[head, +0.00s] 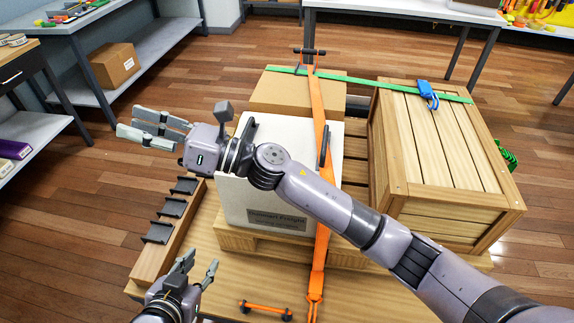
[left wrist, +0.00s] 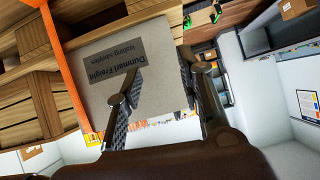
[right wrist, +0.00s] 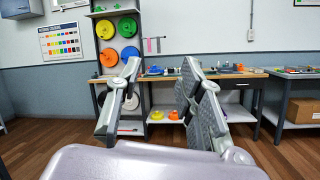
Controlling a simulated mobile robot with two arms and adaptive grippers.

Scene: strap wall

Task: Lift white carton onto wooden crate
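The white carton (head: 236,202) stands upright on a wooden pallet, its labelled front towards me; the label also shows on it in the left wrist view (left wrist: 158,100). The wooden crate (head: 440,140) stands to its right with a slatted lid. My right arm crosses in front of the carton and hides part of it. My right gripper (head: 133,122) is open and empty, left of the carton; its spread fingers show in the right wrist view (right wrist: 160,75). My left gripper (head: 199,265) is open and empty, low at the carton's front left; its fingers overlap the carton in the left wrist view.
An orange strap (head: 318,100) with a dark buckle runs along the carton's right side to a front hook. A green strap (head: 360,81) with a blue buckle (head: 428,95) crosses the crate and a cardboard box (head: 290,97) behind. A wooden beam with dark brackets (head: 172,208) lies left.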

